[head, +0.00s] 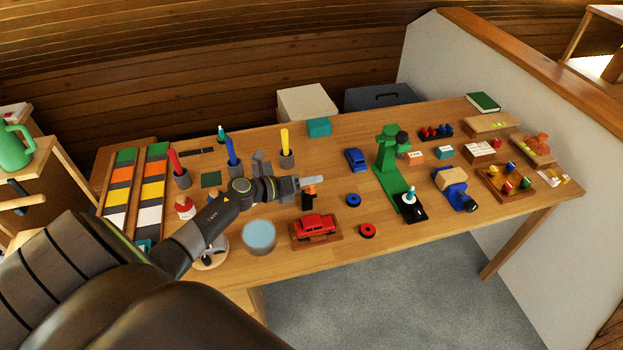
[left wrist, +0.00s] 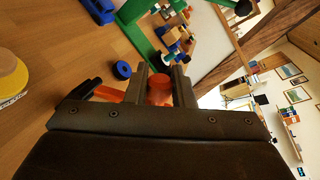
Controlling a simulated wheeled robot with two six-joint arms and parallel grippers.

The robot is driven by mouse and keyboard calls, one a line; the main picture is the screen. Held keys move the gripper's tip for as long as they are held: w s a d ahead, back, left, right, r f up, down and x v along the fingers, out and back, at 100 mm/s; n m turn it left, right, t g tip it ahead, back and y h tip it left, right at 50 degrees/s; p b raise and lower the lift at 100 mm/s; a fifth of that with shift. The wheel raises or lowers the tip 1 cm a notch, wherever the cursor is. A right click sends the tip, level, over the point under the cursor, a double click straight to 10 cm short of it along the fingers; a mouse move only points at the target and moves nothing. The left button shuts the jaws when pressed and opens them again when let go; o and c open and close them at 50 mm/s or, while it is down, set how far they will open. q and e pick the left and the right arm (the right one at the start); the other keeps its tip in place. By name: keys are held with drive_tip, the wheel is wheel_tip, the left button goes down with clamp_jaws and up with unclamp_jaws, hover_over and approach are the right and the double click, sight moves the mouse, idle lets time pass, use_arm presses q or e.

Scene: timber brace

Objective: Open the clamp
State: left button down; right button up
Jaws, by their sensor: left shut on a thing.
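My left gripper (head: 300,184) is over the middle of the table, between the yellow-handled tool and the red car. It is shut on an orange thing (left wrist: 159,88), which shows between the fingers in the left wrist view. A black handle (left wrist: 78,90) with an orange part sticks out beside it; the same black part (head: 307,202) hangs below the gripper in the head view. My right gripper is out of view.
A green stand (head: 389,150) is right of the gripper. A red car (head: 316,226) on a wooden base and a light-blue-topped cup (head: 259,236) are nearer the front edge. Blue (head: 353,200) and red (head: 368,230) rings lie between car and stand. Holders with coloured tools stand behind.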

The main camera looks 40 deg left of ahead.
use_arm(q)
drive_tip(key=shift+w+a+r+n+g, duration=0.35)
drive_tip(key=shift+w+a+n, duration=0.2)
drive_tip(key=shift+n, duration=0.15)
drive_tip(key=shift+w+a+n+h, duration=0.3)
drive_tip(key=shift+w+a+n, duration=0.05)
drive_tip(key=shift+a+n, duration=0.15)
drive_tip(key=shift+w+a+r, duration=0.15)
drive_tip(key=shift+w+a, duration=0.15)
drive_tip(key=shift+w, duration=0.05)
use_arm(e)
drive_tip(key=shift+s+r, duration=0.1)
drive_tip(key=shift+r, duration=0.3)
use_arm(q)
drive_tip(key=shift+w+a, duration=0.1)
drive_tip(key=shift+a, duration=0.1)
drive_tip(key=c, duration=1.6)
unclamp_jaws()
drive_tip(key=o, duration=0.3)
